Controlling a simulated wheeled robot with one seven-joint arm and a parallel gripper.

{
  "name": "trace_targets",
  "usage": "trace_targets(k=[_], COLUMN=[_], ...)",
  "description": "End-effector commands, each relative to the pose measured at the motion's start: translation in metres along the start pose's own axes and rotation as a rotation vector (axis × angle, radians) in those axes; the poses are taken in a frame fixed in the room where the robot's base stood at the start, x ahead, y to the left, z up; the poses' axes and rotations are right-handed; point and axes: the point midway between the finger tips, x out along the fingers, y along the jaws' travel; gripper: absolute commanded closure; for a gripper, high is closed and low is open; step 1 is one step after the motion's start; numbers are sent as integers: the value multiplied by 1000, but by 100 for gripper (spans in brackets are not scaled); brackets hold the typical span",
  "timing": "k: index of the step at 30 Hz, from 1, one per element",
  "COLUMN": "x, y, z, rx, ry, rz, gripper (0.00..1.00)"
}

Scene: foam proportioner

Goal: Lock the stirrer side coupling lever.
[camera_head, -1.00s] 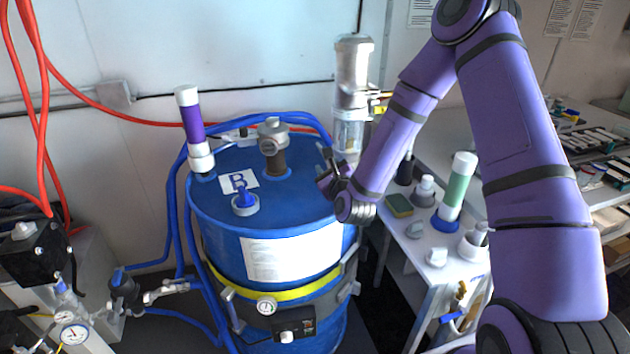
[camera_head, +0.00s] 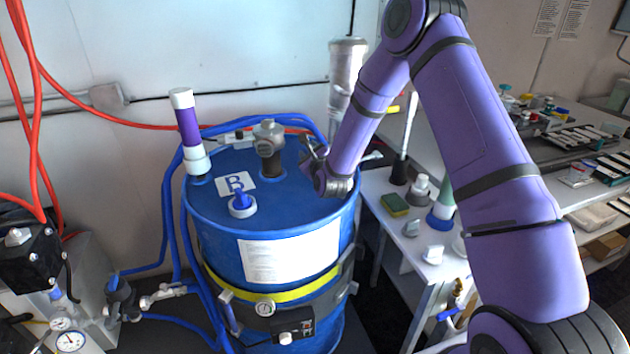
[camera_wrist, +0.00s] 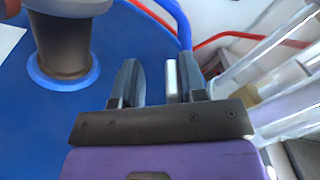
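My gripper (camera_head: 312,146) is low over the right side of the blue drum's lid (camera_head: 225,208), to the right of a grey metal fitting (camera_head: 268,145). In the wrist view my gripper's (camera_wrist: 160,78) dark fingers stand apart. A pale grey upright bar (camera_wrist: 172,80) shows between them, closer to the right finger; I cannot tell whether it is the coupling lever or whether it touches. The fitting's dark stem (camera_wrist: 62,45) stands left of the fingers. A silver cylindrical unit (camera_head: 346,70) rises behind my arm, its lower part hidden.
A purple-and-white tube (camera_head: 188,130) and a small blue cap (camera_head: 242,203) stand on the lid's left half. Blue hoses (camera_head: 265,115) run behind the lid. A white side table (camera_head: 385,230) holding a sponge (camera_head: 394,205) and small parts is at right.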

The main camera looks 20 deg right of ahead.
Motion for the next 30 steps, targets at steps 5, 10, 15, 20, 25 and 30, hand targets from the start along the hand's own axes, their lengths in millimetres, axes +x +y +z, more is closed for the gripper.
trace_targets(k=[5,10,15,20,25,30], x=[0,0,0,0,-1,-26], y=[10,18,25,30,36,34], z=[0,-2,-5,-8,-11,-12], rx=[-115,-221,-325,-411,-495,-492], ry=[-2,-2,-2,-1,-1,2], rz=[2,3,2,2,2,0], gripper=[62,62,62,62,62,62])
